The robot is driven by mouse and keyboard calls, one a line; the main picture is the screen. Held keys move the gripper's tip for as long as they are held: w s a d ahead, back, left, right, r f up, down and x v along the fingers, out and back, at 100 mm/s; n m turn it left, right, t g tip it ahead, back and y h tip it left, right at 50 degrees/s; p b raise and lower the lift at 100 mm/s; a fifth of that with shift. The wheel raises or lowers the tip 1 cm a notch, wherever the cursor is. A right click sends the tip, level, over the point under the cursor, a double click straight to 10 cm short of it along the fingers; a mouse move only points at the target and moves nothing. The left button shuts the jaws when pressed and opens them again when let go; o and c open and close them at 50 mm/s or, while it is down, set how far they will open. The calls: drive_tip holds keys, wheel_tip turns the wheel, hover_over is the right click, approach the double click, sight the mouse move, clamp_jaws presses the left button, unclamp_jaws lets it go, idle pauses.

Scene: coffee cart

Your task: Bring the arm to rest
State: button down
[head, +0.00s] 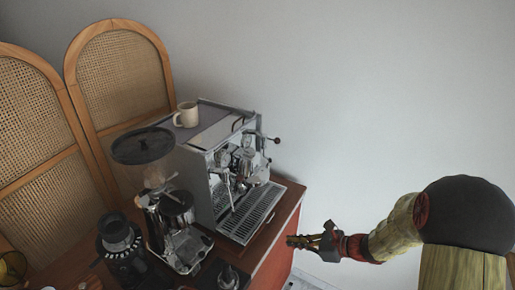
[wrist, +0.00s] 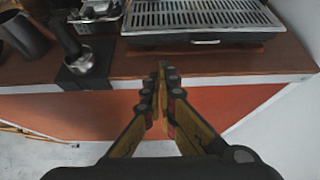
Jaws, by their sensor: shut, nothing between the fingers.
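My gripper (head: 291,241) is shut and empty, held in the air just off the right front edge of the wooden cart top (head: 262,252) in the head view. In the wrist view my gripper (wrist: 162,66) points toward the cart's front edge, its fingertips together with nothing between them. My arm (head: 395,236) reaches in from the right of the head view, bent, and touches nothing that I can see.
An espresso machine (head: 203,160) with a cup (head: 186,115) on top stands on the cart. Rattan screens (head: 120,75) stand behind. The space right of the cart is free, up to the wall.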

drive_tip(key=s+r+n+g+h, duration=0.25)
drive_tip(key=s+n+g, duration=0.35)
drive_tip(key=s+n, duration=0.85)
drive_tip(key=s+d+r+n+t+h+b, duration=0.1)
drive_tip(key=s+r+n+t+h, duration=0.1)
drive_tip(key=s+r+n, duration=0.3)
drive_tip(key=s+d+r+n+t+h+b, duration=0.1)
drive_tip(key=s+r+n+h, duration=0.4)
drive_tip(key=r, duration=0.7)
drive_tip(key=shift+s+r+n+t, duration=0.35)
drive_tip(key=shift+s+t, duration=0.15)
drive_tip(key=shift+t, duration=0.3)
